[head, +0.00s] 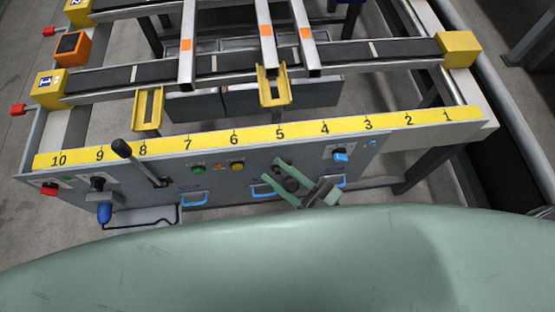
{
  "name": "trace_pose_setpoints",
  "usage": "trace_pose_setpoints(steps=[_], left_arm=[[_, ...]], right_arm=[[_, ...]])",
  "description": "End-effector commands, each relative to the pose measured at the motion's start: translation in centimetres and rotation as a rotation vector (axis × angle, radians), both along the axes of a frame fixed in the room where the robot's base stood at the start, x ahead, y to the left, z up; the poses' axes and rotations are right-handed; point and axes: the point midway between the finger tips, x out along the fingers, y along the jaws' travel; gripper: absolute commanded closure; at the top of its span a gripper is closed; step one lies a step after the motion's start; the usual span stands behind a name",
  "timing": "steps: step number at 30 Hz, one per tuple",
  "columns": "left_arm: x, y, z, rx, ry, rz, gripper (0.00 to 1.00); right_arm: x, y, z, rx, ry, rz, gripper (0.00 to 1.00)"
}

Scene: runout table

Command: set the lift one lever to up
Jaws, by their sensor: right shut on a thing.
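My right gripper (280,172), with pale green fingers, is at the front panel below the ruler marks 4 and 5. Its fingers lie on either side of a dark round knob (291,185) and are shut on it. The gripper hides most of what the knob belongs to, so I cannot tell its setting or read its label. Another lever with a black knob (122,148) and a metal rod leans up and left from the panel below mark 8. I cannot tell from the labels which is lift one. My left gripper is not in view.
A yellow ruler strip (258,135) runs along the panel's top. Green (198,169) and yellow (237,166) buttons, blue handles (194,199) and a blue knob (340,156) sit on the panel. Metal bars (188,50) lie across the conveyor behind. Yellow cradles (272,88) stand between.

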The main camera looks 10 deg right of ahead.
Motion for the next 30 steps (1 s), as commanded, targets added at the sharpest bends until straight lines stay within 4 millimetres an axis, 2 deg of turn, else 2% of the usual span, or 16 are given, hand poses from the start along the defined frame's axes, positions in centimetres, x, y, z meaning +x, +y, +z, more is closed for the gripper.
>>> trace_pose_setpoints(steps=[1,6,21,22,23,24,30], left_arm=[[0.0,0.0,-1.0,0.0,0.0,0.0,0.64],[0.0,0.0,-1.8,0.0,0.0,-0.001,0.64],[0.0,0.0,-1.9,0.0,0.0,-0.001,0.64],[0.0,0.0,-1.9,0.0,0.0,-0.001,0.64],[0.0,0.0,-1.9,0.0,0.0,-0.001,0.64],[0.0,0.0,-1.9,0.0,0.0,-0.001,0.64],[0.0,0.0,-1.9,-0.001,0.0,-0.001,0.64]], right_arm=[[-0.6,0.1,-1.0,-0.003,-0.014,0.002,1.0],[-1.6,0.1,-1.3,-0.004,-0.06,0.002,1.0],[-2.0,0.1,-1.3,-0.007,-0.076,0.003,1.0],[-2.0,0.1,-1.3,-0.007,-0.076,0.003,0.63],[-2.0,0.1,-1.3,-0.007,-0.076,0.003,0.55],[-2.0,0.1,-1.3,-0.006,-0.077,0.003,0.5],[-1.9,0.0,-1.2,-0.003,-0.08,0.001,0.5]])
